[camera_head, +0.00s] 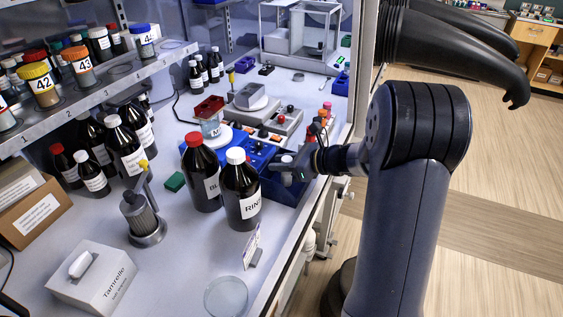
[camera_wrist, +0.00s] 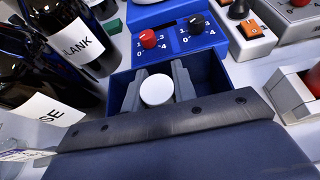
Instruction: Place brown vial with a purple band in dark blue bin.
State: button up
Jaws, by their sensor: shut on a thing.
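The dark blue bin (camera_wrist: 207,69) lies below my gripper in the wrist view; in the head view the bin (camera_head: 282,191) is partly hidden by my arm and the white-capped bottle. My gripper (camera_wrist: 158,92) is shut on a vial, of which only the round white cap (camera_wrist: 157,89) shows between the two grey fingers. The vial's brown body and purple band are hidden. The fingers and vial are within the bin's outline; I cannot tell whether the vial touches the floor. In the head view my gripper (camera_head: 290,170) is over the bin.
Two tall dark bottles, one red-capped (camera_head: 203,172) and one white-capped (camera_head: 241,190), stand left of the bin. A blue box with red and black knobs (camera_wrist: 180,40) stands right behind it. A grey device with an orange switch (camera_wrist: 256,40) is at the right.

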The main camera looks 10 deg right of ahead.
jog(key=shift+f, duration=0.2)
jog(key=o, duration=1)
jog(key=shift+r, duration=0.15)
jog(key=shift+d+r, duration=0.15)
jog(key=b+v, duration=0.1)
jog(key=v, duration=1)
jog(key=shift+s+d+r+b, duration=0.15)
jog(key=shift+s+d+b, duration=0.05)
jog(key=shift+d+b, duration=0.1)
